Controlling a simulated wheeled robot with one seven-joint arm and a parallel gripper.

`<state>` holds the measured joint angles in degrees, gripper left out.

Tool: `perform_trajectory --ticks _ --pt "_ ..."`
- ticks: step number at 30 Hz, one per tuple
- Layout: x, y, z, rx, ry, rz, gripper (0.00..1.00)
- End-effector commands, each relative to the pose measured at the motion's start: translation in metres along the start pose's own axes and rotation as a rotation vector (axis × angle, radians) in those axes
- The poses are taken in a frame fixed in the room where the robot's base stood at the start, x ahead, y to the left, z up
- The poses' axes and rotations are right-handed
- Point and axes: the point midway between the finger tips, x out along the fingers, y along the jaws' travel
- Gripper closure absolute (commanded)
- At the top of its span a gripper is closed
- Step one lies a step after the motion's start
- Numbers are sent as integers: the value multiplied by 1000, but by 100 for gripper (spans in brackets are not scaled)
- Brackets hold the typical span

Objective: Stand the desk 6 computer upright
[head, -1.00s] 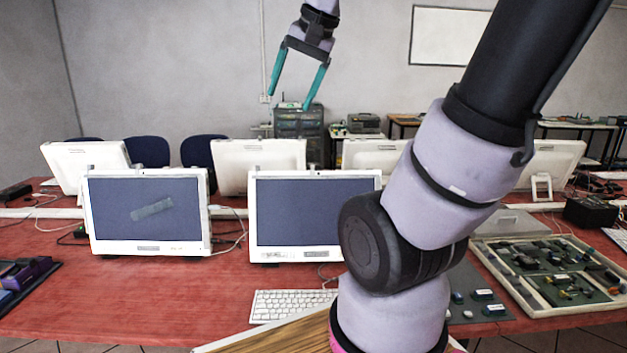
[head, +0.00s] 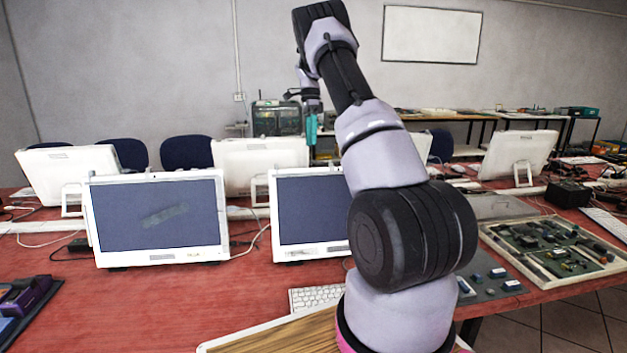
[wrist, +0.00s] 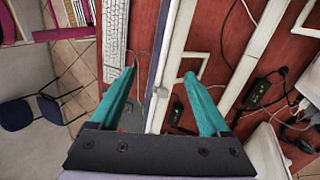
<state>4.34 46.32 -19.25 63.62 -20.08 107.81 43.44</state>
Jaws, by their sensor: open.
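Several white all-in-one computers stand on the red desk. The front two are a left one (head: 155,215) and a middle one (head: 312,212), partly behind my arm. Behind them, others show their backs: far left (head: 70,168), middle (head: 258,155) and right (head: 518,152). All those I can make out look upright; I cannot tell which is desk 6's. My gripper (head: 311,130) hangs beyond the front middle computer, fingers down. In the wrist view my gripper (wrist: 160,77) is open and empty, above white edges and red desktop.
A white keyboard (head: 315,297) lies in front of the middle computer. Trays of circuit boards (head: 555,250) lie at the right. A black box (head: 568,194) stands behind them. Cables and a black adapter (wrist: 262,92) lie on the desktop. A purple item (head: 25,298) is at the left.

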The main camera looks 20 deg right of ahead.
Motion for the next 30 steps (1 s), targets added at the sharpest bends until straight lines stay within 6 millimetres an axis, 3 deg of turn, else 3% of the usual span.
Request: perform_trajectory --ticks 3,7,11,24,30 --pt "23 -19 -6 68 16 42 20" --pt "35 -26 -9 102 26 61 20" --pt "48 -26 -10 108 26 67 20" --pt "125 -21 -11 105 26 66 20" --pt "141 -20 -11 106 26 63 20"
